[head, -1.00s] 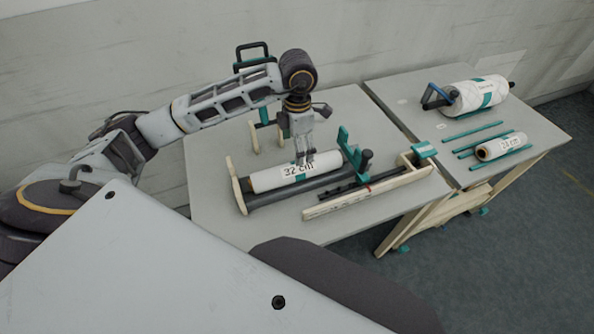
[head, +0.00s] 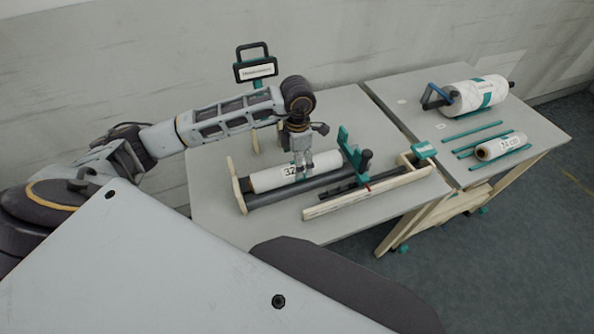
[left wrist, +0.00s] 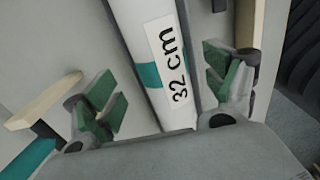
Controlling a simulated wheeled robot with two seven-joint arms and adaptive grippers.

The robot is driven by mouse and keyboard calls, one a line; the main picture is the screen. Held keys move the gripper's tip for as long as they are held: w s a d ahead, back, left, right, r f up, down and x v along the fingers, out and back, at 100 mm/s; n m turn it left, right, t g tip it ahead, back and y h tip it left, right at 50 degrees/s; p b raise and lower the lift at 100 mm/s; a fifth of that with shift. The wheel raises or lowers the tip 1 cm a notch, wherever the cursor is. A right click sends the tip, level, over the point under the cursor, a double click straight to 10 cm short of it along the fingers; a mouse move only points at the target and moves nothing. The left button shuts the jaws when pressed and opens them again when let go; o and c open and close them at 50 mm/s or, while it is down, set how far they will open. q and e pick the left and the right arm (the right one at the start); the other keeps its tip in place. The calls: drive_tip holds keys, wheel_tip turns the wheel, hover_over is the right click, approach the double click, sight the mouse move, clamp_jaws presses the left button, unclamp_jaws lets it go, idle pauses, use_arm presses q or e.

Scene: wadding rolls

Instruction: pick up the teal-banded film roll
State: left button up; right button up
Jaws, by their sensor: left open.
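The white film roll (head: 265,181), labelled "32 cm", lies in a low wooden-ended holder on the left table. In the left wrist view the roll (left wrist: 131,25) shows a teal band beside its label. My left gripper (head: 303,174) is open, pointing down over the roll's middle and partly covering the label. In the left wrist view its green-padded fingers (left wrist: 165,90) stand apart, one on each side of the roll, with gaps between pads and roll. How far down they reach beside it is unclear. My right gripper is not in view.
A wooden rail with a teal upright (head: 349,146) stands close right of the roll. A teal stand with a sign (head: 257,71) is behind. The right table holds a large teal-banded roll (head: 464,99), a smaller "24 cm" roll (head: 490,150) and teal rods.

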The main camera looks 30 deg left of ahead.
use_arm(q)
drive_tip(key=shift+s+f+p, duration=0.1)
drive_tip(key=shift+f+p, duration=0.2)
drive_tip(key=shift+f, duration=2.15)
drive_tip(key=shift+r, duration=0.1)
drive_tip(key=c, duration=1.7)
drive_tip(key=shift+r+b, duration=0.3)
drive_tip(key=shift+r, duration=4.7)
